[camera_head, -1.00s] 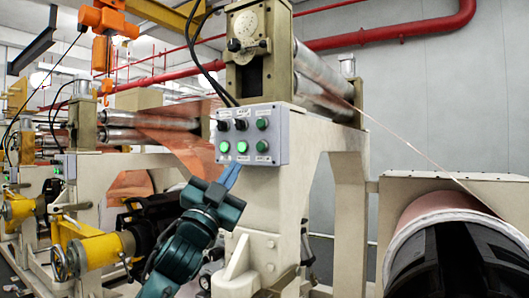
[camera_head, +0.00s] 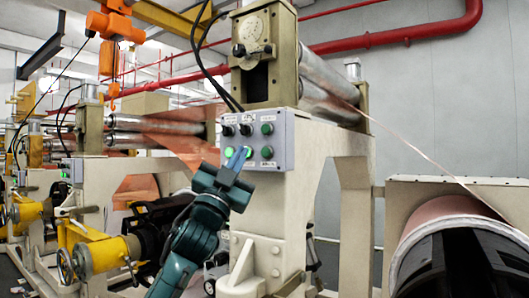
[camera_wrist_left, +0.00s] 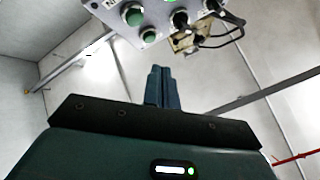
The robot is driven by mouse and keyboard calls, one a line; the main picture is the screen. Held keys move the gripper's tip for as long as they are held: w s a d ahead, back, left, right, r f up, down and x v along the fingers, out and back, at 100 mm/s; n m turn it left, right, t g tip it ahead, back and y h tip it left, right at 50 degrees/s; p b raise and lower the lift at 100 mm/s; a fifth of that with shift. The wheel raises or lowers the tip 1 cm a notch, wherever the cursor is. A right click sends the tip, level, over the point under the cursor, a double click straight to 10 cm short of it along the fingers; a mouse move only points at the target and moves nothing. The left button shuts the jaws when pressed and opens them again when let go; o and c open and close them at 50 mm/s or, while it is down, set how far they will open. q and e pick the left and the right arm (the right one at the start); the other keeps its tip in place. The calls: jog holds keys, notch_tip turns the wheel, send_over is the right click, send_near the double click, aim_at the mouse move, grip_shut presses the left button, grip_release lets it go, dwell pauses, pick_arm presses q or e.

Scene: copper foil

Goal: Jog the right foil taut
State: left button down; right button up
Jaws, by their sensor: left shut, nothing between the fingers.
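My left gripper (camera_head: 239,158) is shut and empty. In the head view its tips overlap the lower buttons of the grey control box (camera_head: 286,128); I cannot tell whether they touch. In the left wrist view the shut fingertips (camera_wrist_left: 161,70) point up toward the control box (camera_wrist_left: 165,10), with a visible gap. The box has dark knobs (camera_head: 228,131) and green buttons (camera_head: 267,152); a lit green button (camera_head: 229,152) shows left of the tips. The right foil (camera_head: 425,152) runs as a thin slanted strip from the rollers (camera_head: 325,80) to the copper roll (camera_head: 440,209). My right gripper is out of view.
A cream machine frame (camera_head: 354,210) carries the box and rollers. Black cables (camera_head: 205,70) hang above the box. A second foil (camera_head: 185,145), a yellow handwheel unit (camera_head: 100,254) and an orange hoist (camera_head: 115,25) are at the left.

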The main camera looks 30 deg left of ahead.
pick_arm(q)
jog(key=shift+w+d, duration=0.2)
jog(key=shift+w, duration=2.45)
jog(key=shift+w, duration=0.45)
jog(key=shift+w, duration=0.4)
dwell(0.5)
dwell(0.3)
jog(key=shift+s+p, duration=0.3)
jog(key=shift+s, duration=0.55)
jog(key=s, duration=0.5)
jog(key=shift+a, duration=0.2)
